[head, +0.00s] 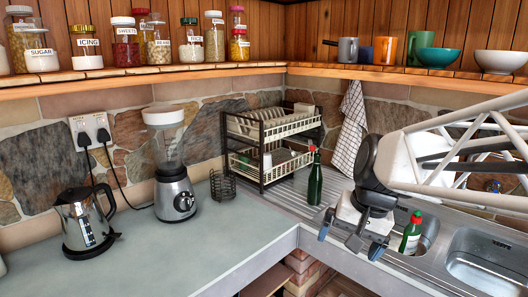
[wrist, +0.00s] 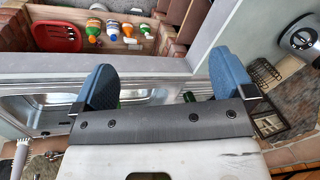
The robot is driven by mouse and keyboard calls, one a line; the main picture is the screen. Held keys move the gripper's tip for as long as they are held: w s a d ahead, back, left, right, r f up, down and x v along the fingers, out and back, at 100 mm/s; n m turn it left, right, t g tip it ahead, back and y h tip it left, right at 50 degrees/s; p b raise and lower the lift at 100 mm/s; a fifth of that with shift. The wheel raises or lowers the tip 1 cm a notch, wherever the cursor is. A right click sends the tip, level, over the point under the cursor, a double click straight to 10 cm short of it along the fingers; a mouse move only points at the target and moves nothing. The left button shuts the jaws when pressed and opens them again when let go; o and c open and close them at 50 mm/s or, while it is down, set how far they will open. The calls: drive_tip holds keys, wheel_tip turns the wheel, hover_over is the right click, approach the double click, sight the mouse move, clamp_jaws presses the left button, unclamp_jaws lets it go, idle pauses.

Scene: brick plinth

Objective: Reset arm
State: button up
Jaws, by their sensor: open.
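My gripper (head: 349,243) hangs over the front edge of the counter near the sink, its fingers pointing down. In the wrist view its two blue fingers (wrist: 165,82) are spread wide, with nothing held between them. My pale arm reaches in from the right of the head view and hides part of the sink and wall behind it.
A green bottle (head: 315,182) stands upright left of my gripper; another (head: 411,235) is close on its right, by the sink (head: 485,262). A dish rack (head: 270,140), blender (head: 174,180) and kettle (head: 84,220) stand further left. The front left worktop (head: 190,265) is clear.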

drive_tip(key=s+d+f+n+h, duration=0.1)
drive_tip(key=s+f, duration=0.1)
drive_tip(key=s, duration=0.4)
drive_tip(key=s+f+n+h, duration=0.1)
drive_tip(key=s+f+n, duration=0.1)
drive_tip(key=s, duration=0.4)
drive_tip(key=shift+s+d+f+n+t+h, duration=0.15)
drive_tip(key=shift+d+f+n+t+h, duration=0.2)
drive_tip(key=shift+f, duration=0.2)
idle(0.4)
